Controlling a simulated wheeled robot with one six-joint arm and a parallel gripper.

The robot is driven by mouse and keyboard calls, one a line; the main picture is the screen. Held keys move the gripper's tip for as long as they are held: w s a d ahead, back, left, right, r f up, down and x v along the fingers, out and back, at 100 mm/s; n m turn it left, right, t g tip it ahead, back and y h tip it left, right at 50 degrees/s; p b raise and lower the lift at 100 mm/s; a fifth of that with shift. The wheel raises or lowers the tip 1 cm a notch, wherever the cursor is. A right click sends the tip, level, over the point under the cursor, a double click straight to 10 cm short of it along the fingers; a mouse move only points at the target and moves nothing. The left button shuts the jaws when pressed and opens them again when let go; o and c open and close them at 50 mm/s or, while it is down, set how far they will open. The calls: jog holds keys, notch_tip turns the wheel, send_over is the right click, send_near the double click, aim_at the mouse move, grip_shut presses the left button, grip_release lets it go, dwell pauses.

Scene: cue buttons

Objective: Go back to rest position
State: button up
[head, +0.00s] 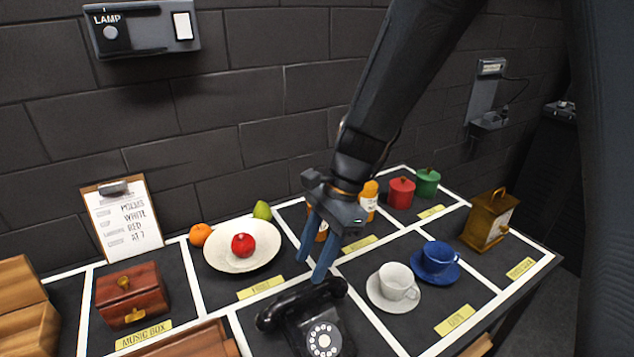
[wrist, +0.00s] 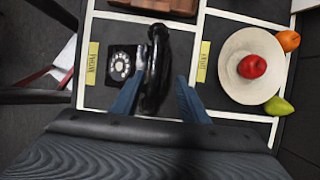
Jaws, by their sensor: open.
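My gripper (head: 312,248) hangs over the middle of the table with its two blue fingers apart and nothing between them. Its tips are just above and behind the black telephone (head: 309,320) in the head view. In the wrist view, my gripper (wrist: 158,100) shows its fingers on either side of the handset of the telephone (wrist: 122,66). The handset lies on the telephone's body. I cannot tell whether the fingers touch it.
A plate (head: 228,262) with a red apple (head: 243,245) stands left of my gripper. A white cup (head: 397,282) and blue cup (head: 438,258) stand right. A music box (head: 131,295) and clipboard (head: 124,221) are at left. A lamp switch (head: 143,28) is on the wall.

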jog(key=s+d+n+t+h, duration=0.1)
jog(key=d+n, duration=0.4)
jog(key=d, duration=0.5)
jog(key=s+d+n+t+h, duration=0.2)
jog(key=d+n, duration=0.4)
jog(key=d, duration=0.5)
jog(key=shift+s+d+r+n+t+h, duration=0.3)
jog(key=shift+s+h, duration=0.1)
jog(key=shift+s, duration=0.25)
